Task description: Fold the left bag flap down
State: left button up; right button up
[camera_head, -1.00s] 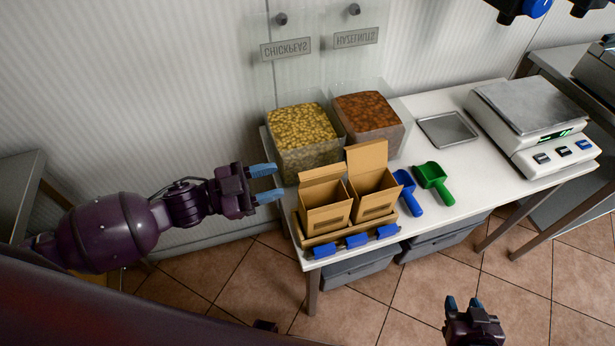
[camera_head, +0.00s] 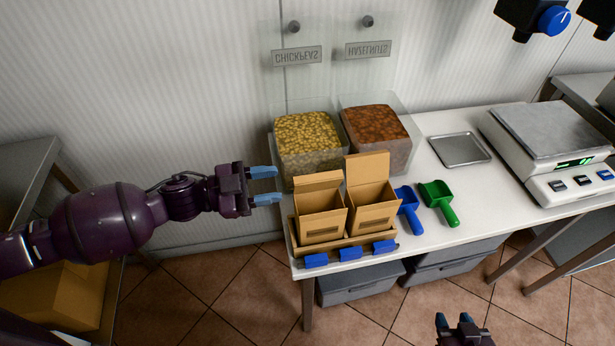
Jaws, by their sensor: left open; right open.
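The left bag (camera_head: 321,226) is a brown carton-like bag standing upright in a tray (camera_head: 345,244) at the table's front left. Its flap (camera_head: 319,181) stands up at the back of its open top. The right bag (camera_head: 372,215) stands beside it, with a taller raised flap (camera_head: 368,168). My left gripper (camera_head: 266,186) is open and empty, left of the left bag at about flap height, its blue fingers pointing right and apart from the flap. My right gripper (camera_head: 455,321) is open and empty at the bottom edge, in front of the table.
Bins of chickpeas (camera_head: 307,135) and hazelnuts (camera_head: 375,124) stand behind the bags. A blue scoop (camera_head: 409,210) and a green scoop (camera_head: 439,200) lie right of them. A metal tray (camera_head: 459,150) and a scale (camera_head: 548,130) are further right. Blue clips (camera_head: 350,253) line the tray's front.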

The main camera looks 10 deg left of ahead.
aim_at(309, 178)
pick_arm(q)
jog(key=x, duration=0.6)
jog(key=shift+w+d, duration=0.1)
jog(key=shift+d, duration=0.25)
jog(key=shift+w+d, duration=0.15)
jog(key=shift+d, duration=0.4)
grip_shut()
